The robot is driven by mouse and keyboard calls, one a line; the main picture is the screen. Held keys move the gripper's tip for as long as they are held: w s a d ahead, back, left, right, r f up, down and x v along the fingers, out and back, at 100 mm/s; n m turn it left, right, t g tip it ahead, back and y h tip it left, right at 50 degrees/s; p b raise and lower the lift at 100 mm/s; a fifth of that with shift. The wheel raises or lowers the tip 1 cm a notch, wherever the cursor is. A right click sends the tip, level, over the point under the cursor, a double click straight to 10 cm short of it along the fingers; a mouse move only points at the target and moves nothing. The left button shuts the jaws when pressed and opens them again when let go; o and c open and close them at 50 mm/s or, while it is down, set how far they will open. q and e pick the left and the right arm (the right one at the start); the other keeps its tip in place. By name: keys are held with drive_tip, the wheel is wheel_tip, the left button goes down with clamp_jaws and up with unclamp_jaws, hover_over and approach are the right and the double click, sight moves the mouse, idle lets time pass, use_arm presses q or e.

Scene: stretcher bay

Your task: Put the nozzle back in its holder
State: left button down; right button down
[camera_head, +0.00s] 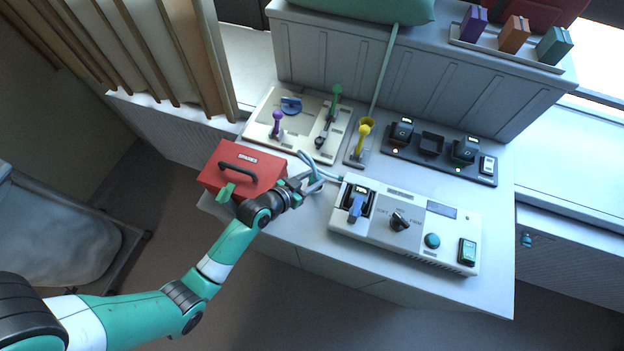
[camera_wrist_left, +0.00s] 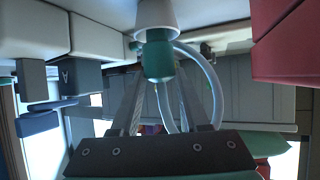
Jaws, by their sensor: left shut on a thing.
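My left gripper (camera_head: 308,182) is above the counter, between the red case and the white control console. It is shut on the nozzle. In the left wrist view the nozzle has a green body (camera_wrist_left: 159,58) between the fingertips and a white, cone-like end (camera_wrist_left: 157,15). A pale hose (camera_wrist_left: 212,80) curves beside it; in the head view the hose (camera_head: 309,159) loops by the gripper. A grey stand with a yellow cup-like part (camera_head: 367,123) is behind the gripper, apart from it. I cannot tell for certain which part is the holder. My right gripper is out of view.
The red case (camera_head: 241,170) with a black handle is close left of the gripper. The white console (camera_head: 405,226) is to the right. A pale tray (camera_head: 299,125) with coloured pieces and a dark charger strip (camera_head: 440,153) are at the back. The counter's front right is clear.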

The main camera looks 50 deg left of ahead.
use_arm(q)
drive_tip(key=shift+f, duration=0.35)
drive_tip(key=shift+c, duration=2)
unclamp_jaws()
drive_tip(key=shift+r, duration=0.1)
drive_tip(key=shift+r, duration=0.35)
drive_tip(key=p+v, duration=0.2)
drive_tip(key=v, duration=1)
drive_tip(key=shift+f, duration=0.1)
